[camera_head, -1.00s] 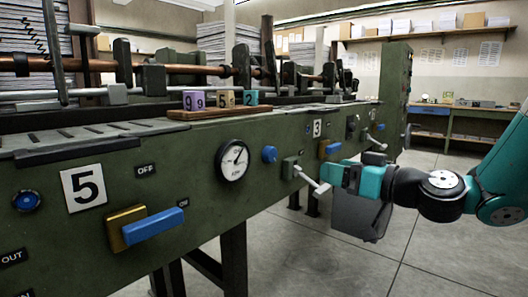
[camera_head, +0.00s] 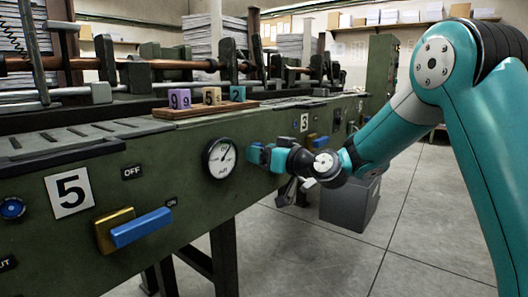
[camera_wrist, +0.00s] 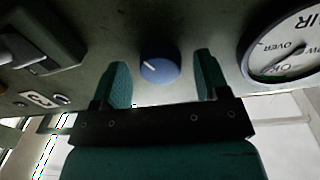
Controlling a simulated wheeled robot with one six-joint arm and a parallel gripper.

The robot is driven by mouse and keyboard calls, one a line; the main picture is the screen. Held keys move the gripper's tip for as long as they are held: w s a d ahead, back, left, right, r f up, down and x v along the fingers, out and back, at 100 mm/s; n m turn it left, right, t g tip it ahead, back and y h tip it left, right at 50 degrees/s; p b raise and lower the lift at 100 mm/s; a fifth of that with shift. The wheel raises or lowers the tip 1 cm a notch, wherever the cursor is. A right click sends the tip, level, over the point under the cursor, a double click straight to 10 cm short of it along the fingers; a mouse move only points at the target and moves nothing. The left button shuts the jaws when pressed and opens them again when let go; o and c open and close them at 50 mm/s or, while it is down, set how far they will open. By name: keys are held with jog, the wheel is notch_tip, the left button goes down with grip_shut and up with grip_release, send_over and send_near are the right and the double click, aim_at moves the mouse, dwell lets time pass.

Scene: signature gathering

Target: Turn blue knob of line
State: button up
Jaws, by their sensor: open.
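The round blue knob (camera_wrist: 159,68) with a white pointer line shows in the wrist view on the green machine face. The pointer slants toward the upper left there. My gripper (camera_head: 253,154) is open at the machine face, just right of the gauge in the head view. In the wrist view its two teal fingers stand on either side of the knob, with visible gaps; I cannot tell how far along its depth they reach. The knob is hidden behind my gripper in the head view.
A round gauge (camera_head: 220,158) sits close left of my gripper. The machine (camera_head: 185,185) also carries a blue lever switch (camera_head: 142,227), a number 5 plate (camera_head: 69,192) and another blue knob (camera_head: 12,208). A grey bin (camera_head: 348,203) stands on open floor behind my arm.

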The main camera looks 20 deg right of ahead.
jog(key=c, duration=0.9)
jog(key=shift+f+b, duration=0.15)
jog(key=shift+b, duration=0.55)
jog(key=n+b, duration=0.5)
jog(key=b, duration=0.4)
jog(key=shift+w+n, duration=0.1)
jog(key=shift+n, duration=0.3)
jog(key=shift+d+b, duration=0.1)
jog(key=shift+b, duration=0.2)
